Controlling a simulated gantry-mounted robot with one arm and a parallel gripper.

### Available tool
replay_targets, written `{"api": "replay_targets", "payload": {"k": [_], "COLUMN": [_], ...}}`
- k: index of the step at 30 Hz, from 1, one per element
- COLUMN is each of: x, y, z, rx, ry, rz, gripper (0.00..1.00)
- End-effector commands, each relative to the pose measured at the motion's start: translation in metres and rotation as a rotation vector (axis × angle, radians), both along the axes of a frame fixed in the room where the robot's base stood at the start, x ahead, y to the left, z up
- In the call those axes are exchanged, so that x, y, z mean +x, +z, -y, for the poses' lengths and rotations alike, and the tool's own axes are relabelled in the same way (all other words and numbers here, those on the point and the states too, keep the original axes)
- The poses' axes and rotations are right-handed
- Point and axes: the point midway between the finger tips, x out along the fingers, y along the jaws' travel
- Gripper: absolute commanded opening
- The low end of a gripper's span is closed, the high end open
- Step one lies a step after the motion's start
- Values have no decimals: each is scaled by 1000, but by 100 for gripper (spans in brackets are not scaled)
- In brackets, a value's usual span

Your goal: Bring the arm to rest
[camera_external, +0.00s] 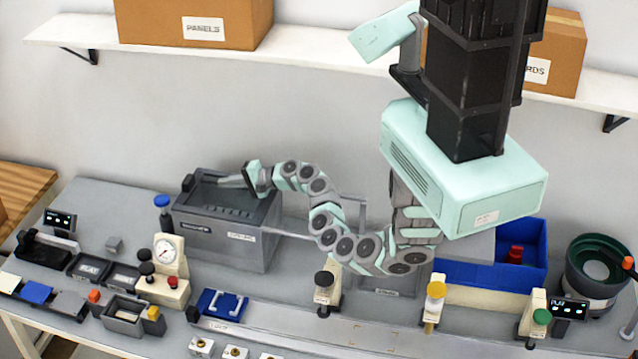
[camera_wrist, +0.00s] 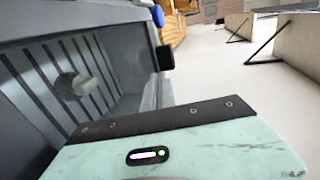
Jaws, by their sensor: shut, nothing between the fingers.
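My arm is bent in an S from its mint base, low over the bench. My gripper (camera_external: 226,181) is at the left end of the arm, over the top of a grey box (camera_external: 225,240). It points left and is shut, with nothing held. I cannot tell whether it touches the box. A mint panel of my wrist fills the bottom.
A blue bin (camera_external: 525,250) and a round bowl feeder (camera_external: 597,270) stand at the right. A dial gauge (camera_external: 167,252) and small trays (camera_external: 88,268) are at the left. A rail (camera_external: 290,318) runs along the front. A shelf (camera_external: 330,52) with cardboard boxes hangs behind.

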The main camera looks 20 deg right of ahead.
Motion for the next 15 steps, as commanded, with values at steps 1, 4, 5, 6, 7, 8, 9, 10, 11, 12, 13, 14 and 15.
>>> {"api": "replay_targets", "payload": {"k": [1,4,5,6,7,8,9,10,11,12,13,14,15], "x": [-4,-11,-13,-15,-17,-18,-20,-21,-22,-23,-24,-24,-25], "y": [2,6,7,8,9,10,11,11,12,12,12,13,13], "z": [5,15,18,21,23,26,28,29,30,32,32,33,33], "rx": [1,1,2,2,1,1,1,1,1,1,1,1,1], "ry": [-1,-3,-2,-1,0,0,-1,-1,-1,0,1,1,2], "rz": [1,2,1,1,0,0,0,0,0,0,-1,-1,-1], "gripper": [0,0,0,0,0,0,0,0,0,0,0,0,0]}}
